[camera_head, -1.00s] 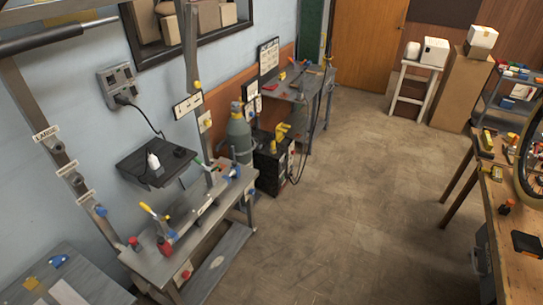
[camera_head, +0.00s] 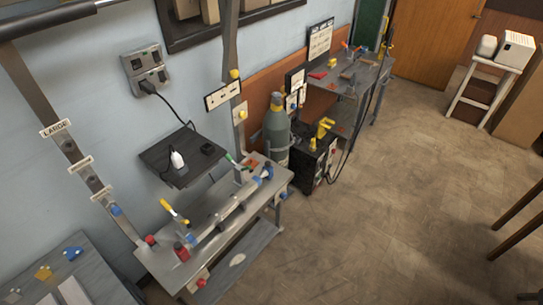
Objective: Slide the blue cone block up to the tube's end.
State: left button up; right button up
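A grey tube (camera_head: 231,212) lies along the top of a metal fixture bench (camera_head: 160,266) at the left centre of the head view. A blue block (camera_head: 267,172) sits near the tube's far right end. Another blue part (camera_head: 190,240) is near its close left end, beside a red part (camera_head: 181,252). Both blue parts are too small to tell which is the cone block, or whether either touches the tube. Neither of my grippers is in view.
Another grey table (camera_head: 85,282) is at lower left. The floor right of the bench is clear.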

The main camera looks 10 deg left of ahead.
aim_at(267, 172)
jog(key=u, duration=0.35)
jog(key=i, duration=0.8)
jog(key=u, duration=0.5)
